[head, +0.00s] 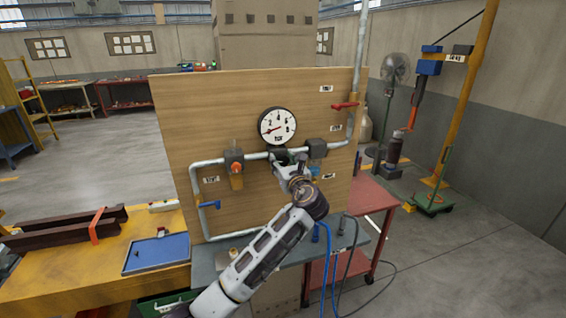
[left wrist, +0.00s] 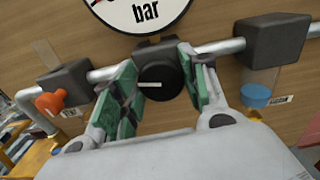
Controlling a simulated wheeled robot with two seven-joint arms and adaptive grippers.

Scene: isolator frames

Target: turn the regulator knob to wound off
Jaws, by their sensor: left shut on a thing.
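The black regulator knob (left wrist: 162,84) sits on the pipe below the gauge (head: 277,126) and faces my left wrist camera. A short white mark on its face lies about level. My left gripper (head: 288,160) reaches up to the board, and its green-padded fingers (left wrist: 160,86) are on both sides of the knob, shut on it. In the head view the gripper mostly hides the knob. The gauge reads "bar", and its needle points to the lower left. My right gripper is in neither view.
An orange-knobbed unit (head: 236,168) is left of the regulator, and a blue-capped unit (head: 317,165) is to its right. A red lever (head: 345,106) and a blue lever (head: 208,204) sit on the piping. A blue tray (head: 157,253) lies on the yellow bench.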

